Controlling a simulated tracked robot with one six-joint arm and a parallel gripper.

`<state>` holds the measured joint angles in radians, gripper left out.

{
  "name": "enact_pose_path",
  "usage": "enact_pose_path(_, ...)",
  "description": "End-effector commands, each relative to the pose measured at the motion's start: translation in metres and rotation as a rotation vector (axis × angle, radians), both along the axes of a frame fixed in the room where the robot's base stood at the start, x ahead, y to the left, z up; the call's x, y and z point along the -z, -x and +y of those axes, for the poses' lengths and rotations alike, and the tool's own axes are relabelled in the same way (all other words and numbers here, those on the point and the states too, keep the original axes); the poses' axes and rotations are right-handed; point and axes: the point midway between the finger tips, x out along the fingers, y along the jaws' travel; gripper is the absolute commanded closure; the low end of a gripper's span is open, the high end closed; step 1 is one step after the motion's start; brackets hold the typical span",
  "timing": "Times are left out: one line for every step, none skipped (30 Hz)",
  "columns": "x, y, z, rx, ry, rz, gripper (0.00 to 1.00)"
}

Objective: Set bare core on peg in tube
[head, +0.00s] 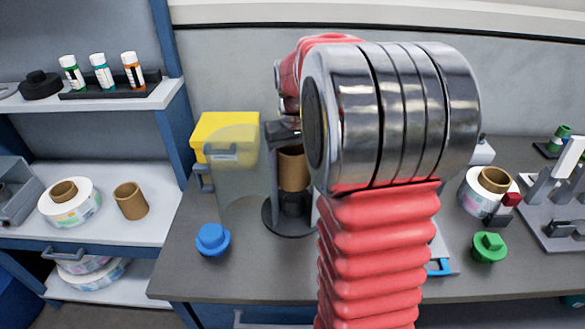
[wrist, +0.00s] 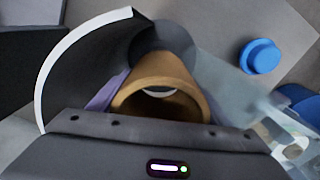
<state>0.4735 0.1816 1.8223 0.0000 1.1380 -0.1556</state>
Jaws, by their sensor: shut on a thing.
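My gripper (head: 286,143) is shut on a bare brown cardboard core (head: 293,170), held upright over the dark round base (head: 272,226). The dark peg (head: 292,200) shows just below the core; I cannot tell whether the core's lower end is around it. In the wrist view the core (wrist: 166,74) is held between the fingers, its open end toward the camera. The tube's curved dark wall with a white edge (wrist: 62,58) stands on the left there. A clear panel (head: 238,175) stands left of the core in the head view. My arm hides the area to the right.
A yellow box (head: 225,128) stands behind the clear panel. A blue knob (head: 212,239) sits at the front left and a green knob (head: 488,247) at the right. Another brown core (head: 131,200) and a labelled reel (head: 70,202) are on the left shelf.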

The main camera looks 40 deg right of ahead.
Motion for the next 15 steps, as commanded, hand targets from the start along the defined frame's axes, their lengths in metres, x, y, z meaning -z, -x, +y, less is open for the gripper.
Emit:
enact_pose_path(0.003,0.000,0.000,0.000,0.000,0.001,0.53)
enact_pose_path(0.005,0.000,0.000,0.000,0.000,0.000,0.53)
enact_pose_path(0.008,0.000,0.000,0.000,0.000,0.001,0.53)
enact_pose_path(0.010,0.000,0.000,0.000,0.000,0.001,0.53)
enact_pose_path(0.012,0.000,0.000,0.000,-0.001,0.002,0.53)
enact_pose_path(0.015,0.000,0.000,0.000,-0.001,0.002,0.53)
enact_pose_path(0.017,0.000,0.000,0.000,0.000,0.001,0.53)
enact_pose_path(0.019,0.000,0.000,0.000,0.000,0.001,0.53)
enact_pose_path(0.021,0.000,0.000,0.000,0.000,0.000,0.53)
enact_pose_path(0.023,0.000,0.000,0.000,0.000,0.000,0.53)
enact_pose_path(0.025,0.000,0.000,0.000,0.000,0.001,0.53)
enact_pose_path(0.027,0.000,0.000,0.000,0.000,0.000,0.53)
enact_pose_path(0.028,0.000,0.000,0.000,0.000,0.000,0.53)
enact_pose_path(0.030,0.000,0.000,0.000,0.000,0.000,0.53)
enact_pose_path(0.031,0.000,0.000,0.000,0.000,0.000,0.53)
